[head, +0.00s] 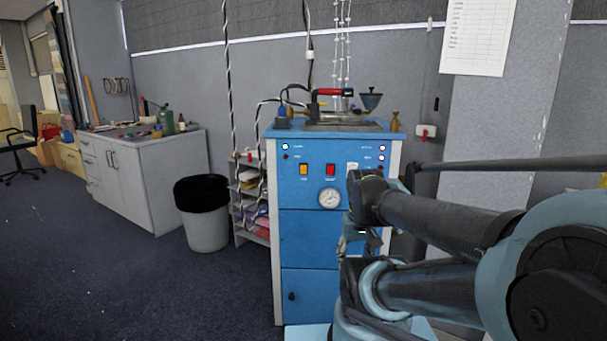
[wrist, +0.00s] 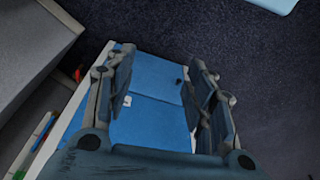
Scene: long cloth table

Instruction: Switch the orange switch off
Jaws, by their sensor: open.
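The orange switch (head: 304,169) is on the upper front panel of the blue cabinet (head: 306,240), left of a red switch (head: 330,170). Whether it is on or off is too small to tell. My gripper (head: 356,240) is in front of the cabinet's right side, lower than the switch and to its right, partly hidden by my arm. In the wrist view my gripper (wrist: 160,78) is open and empty, its two fingers wide apart with the blue cabinet front (wrist: 152,112) between them. The orange switch does not show in the wrist view.
A round gauge (head: 329,198) sits below the switches. A grey bin with a black liner (head: 207,230) and a small shelf (head: 250,205) stand left of the cabinet. A white workbench (head: 140,180) is farther left. The dark carpet (head: 150,290) at front left is clear.

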